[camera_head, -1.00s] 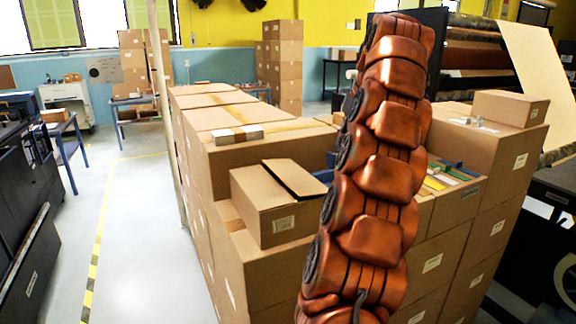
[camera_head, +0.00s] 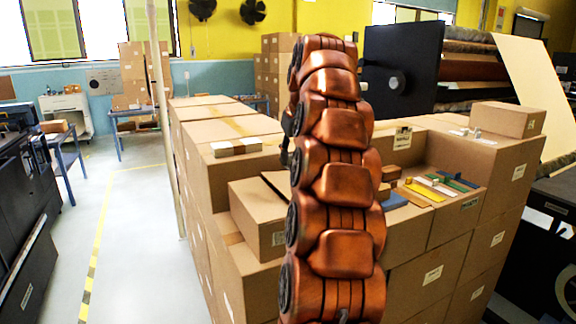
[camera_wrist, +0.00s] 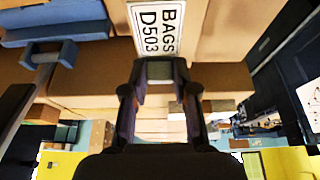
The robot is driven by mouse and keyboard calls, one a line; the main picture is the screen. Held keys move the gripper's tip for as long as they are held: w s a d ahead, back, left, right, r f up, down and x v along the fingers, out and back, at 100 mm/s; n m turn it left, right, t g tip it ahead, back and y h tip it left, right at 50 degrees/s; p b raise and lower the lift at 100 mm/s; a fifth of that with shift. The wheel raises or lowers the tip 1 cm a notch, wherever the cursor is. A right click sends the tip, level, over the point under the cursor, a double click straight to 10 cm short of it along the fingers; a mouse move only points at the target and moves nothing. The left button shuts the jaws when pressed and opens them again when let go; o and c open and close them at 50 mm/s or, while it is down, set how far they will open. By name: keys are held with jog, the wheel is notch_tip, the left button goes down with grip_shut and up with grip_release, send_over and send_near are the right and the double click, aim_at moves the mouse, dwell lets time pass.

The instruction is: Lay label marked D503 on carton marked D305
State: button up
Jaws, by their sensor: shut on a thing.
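The D503 label (camera_wrist: 157,30) shows in the wrist view, white with black "BAGS D503" print, just beyond the fingertips. My gripper (camera_wrist: 160,70) is shut with a grey piece between its fingertips, which appears to be the label's grip. In the head view my copper-coloured arm hides the gripper. Cartons (camera_head: 432,275) carry small white marks; I cannot read which is D305.
A half-open carton (camera_head: 262,220) sits on the stack left of my arm. Coloured strips (camera_head: 435,186) lie on the cartons at right, and a small box (camera_head: 507,120) stands beyond. In the wrist view a blue piece (camera_wrist: 40,58) is at left. Floor (camera_head: 130,240) is clear at left.

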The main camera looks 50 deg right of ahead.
aim_at(289, 165)
jog(key=shift+w+a, duration=0.3)
jog(key=shift+f+p, duration=0.95)
jog(key=shift+f, duration=0.9)
jog(key=shift+f+b, duration=0.4)
jog(key=shift+f, duration=0.05)
jog(key=o, duration=0.8)
jog(key=shift+c, duration=0.2)
